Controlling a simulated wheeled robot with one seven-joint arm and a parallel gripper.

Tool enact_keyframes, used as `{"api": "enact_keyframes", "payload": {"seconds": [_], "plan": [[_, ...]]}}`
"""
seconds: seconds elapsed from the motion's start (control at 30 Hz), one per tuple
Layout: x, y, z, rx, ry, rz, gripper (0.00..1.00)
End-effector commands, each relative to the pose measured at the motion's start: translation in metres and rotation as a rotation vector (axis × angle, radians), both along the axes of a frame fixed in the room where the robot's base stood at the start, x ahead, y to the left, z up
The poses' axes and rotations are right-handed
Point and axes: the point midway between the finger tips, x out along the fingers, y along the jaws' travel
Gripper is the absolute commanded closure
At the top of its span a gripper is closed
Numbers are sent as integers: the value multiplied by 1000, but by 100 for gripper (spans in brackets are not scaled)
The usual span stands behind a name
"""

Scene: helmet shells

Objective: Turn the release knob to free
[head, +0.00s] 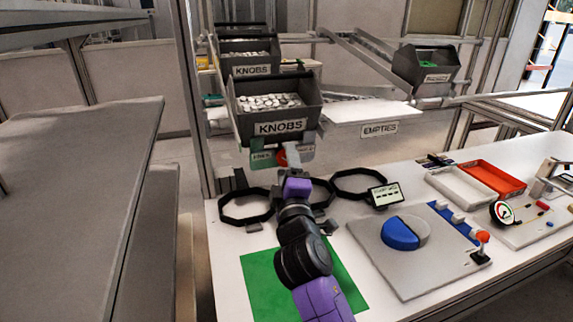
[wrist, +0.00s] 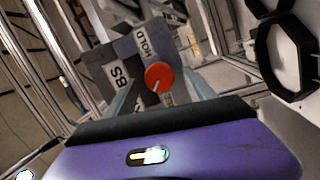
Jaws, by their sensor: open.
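The red release knob (head: 281,157) sits on a small plate (head: 262,160) under the front knobs bin. The plate has a green part at left and a label at each side. In the wrist view the round red knob (wrist: 158,75) has a white pointer mark toward its lower left. A HOLD label (wrist: 140,45) lies above it, and another label below is partly hidden. My gripper (head: 295,172) is just in front of the knob and partly covers it in the head view. Its grey fingers are apart, one to each side of the knob in the wrist view. Contact cannot be told.
The KNOBS bin (head: 275,104) hangs above the plate. A grey board with a blue dome (head: 405,232) is at right. Metal posts stand at left.

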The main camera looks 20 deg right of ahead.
Motion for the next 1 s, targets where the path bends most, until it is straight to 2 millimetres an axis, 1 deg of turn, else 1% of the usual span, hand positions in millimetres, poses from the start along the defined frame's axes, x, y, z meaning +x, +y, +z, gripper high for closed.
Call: {"api": "enact_keyframes", "payload": {"seconds": [0.3, 0.43, 0.6, 1.0], "plan": [[-49, 11, -10, 0, 2, 2, 37], [-62, 14, -12, 0, 2, 2, 37], [-68, 15, -12, 0, 1, 0, 37], [-68, 15, -12, 5, 0, 1, 37]]}}
